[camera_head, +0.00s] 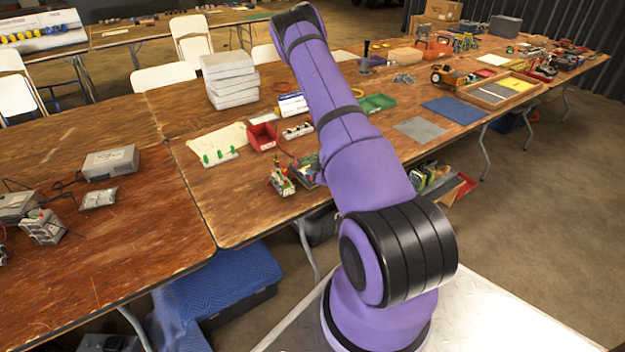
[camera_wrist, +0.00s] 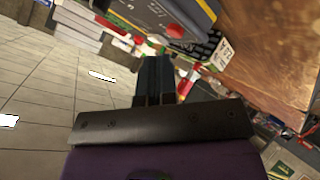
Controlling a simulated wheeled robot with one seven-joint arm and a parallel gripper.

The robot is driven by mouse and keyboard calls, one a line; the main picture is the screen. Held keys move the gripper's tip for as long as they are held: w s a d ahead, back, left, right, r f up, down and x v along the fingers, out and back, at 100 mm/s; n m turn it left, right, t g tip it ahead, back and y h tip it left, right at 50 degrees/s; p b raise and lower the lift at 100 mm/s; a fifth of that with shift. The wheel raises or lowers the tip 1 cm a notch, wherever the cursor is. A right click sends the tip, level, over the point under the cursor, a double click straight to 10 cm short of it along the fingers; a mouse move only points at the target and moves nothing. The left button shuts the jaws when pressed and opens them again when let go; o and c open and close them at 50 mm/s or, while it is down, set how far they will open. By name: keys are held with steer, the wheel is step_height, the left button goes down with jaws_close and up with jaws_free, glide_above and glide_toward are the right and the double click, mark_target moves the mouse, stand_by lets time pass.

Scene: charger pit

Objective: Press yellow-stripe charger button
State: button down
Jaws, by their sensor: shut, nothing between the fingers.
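My gripper (camera_wrist: 154,72) shows in the wrist view with its dark fingers together and nothing between them. Beyond the fingertips, at the top, is a dark grey boxy device (camera_wrist: 195,14) with yellow markings and red round parts; I cannot tell for sure that it is the yellow-stripe charger. The fingertips appear apart from it. In the head view my arm rises over the tables and its end is hidden. Grey box-shaped units (camera_head: 110,162) (camera_head: 42,227) stand on the left table; no yellow stripe can be made out on them.
The brown worktable (camera_head: 215,205) carries a red bin (camera_head: 262,137), white stacked boxes (camera_head: 229,79), a green tray (camera_head: 376,103) and small electronic parts (camera_head: 281,181) near my arm. A blue cloth (camera_head: 225,285) covers something under the table. Floor at the right is clear.

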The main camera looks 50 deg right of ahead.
steer(key=shift+f, duration=0.1)
stand_by(0.3)
steer(key=shift+f, duration=0.3)
steer(key=shift+w+f, duration=0.15)
steer(key=shift+f, duration=0.25)
stand_by(0.6)
steer(key=shift+r, duration=0.8)
steer(key=shift+r, duration=0.15)
steer(key=shift+s+a+r, duration=0.1)
steer(key=shift+s+r, duration=0.1)
steer(key=shift+r, duration=0.55)
steer(key=shift+s+d+r, duration=0.1)
steer(key=shift+s+r, duration=0.1)
steer(key=shift+r, duration=0.6)
steer(key=shift+s+a+r, duration=0.1)
steer(key=shift+s+r, duration=0.1)
steer(key=shift+r, duration=0.55)
